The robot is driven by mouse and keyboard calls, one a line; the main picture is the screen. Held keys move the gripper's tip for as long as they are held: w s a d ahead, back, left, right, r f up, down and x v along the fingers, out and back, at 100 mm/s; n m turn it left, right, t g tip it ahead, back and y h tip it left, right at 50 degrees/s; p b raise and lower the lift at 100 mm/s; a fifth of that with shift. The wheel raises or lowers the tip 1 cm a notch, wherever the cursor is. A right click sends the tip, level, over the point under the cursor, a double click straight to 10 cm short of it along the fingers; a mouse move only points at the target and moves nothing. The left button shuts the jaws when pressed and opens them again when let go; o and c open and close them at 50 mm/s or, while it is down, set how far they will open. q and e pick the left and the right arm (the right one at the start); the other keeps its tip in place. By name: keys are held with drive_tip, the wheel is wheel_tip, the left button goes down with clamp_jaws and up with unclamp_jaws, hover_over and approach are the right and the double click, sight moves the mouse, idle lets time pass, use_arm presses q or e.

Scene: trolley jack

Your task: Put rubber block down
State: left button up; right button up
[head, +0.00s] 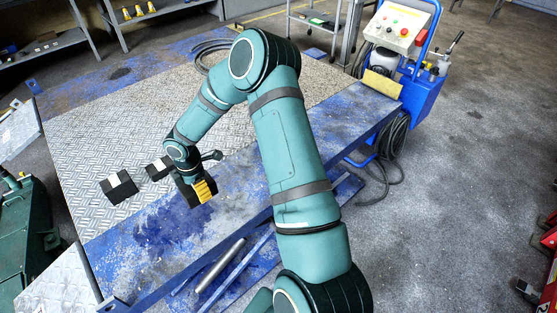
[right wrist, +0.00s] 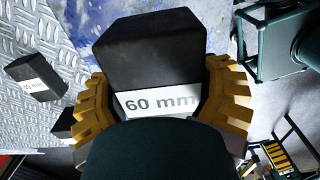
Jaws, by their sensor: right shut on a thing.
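My right gripper (head: 200,190) has yellow ribbed fingers and is over the near blue-painted edge of the platform. In the right wrist view, the gripper (right wrist: 165,100) is shut on a black rubber block (right wrist: 150,50) with a white "60 mm" label. The fingers grip its two sides. I cannot tell whether the block touches the surface below. In the head view the arm and fingers hide most of it. Two other black blocks with white labels, a left block (head: 118,187) and a right block (head: 157,168), lie on the tread plate. My left gripper is not in view.
The tread-plate platform (head: 90,135) has free room beyond the blocks. A metal bar (head: 220,266) lies near its front. A blue cart with a control box (head: 396,27) stands at the back right. A green machine (head: 22,225) is at the left.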

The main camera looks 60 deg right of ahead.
sight(208, 212)
drive_tip(key=shift+w+d+f+n, duration=0.1)
drive_tip(key=shift+d+n, duration=0.1)
drive_tip(key=shift+n, duration=0.1)
drive_tip(key=shift+f+b, duration=1)
drive_tip(key=shift+f, duration=3.95)
drive_tip(key=shift+f, duration=0.2)
drive_tip(key=o, duration=1.3)
drive_tip(key=shift+r, duration=0.1)
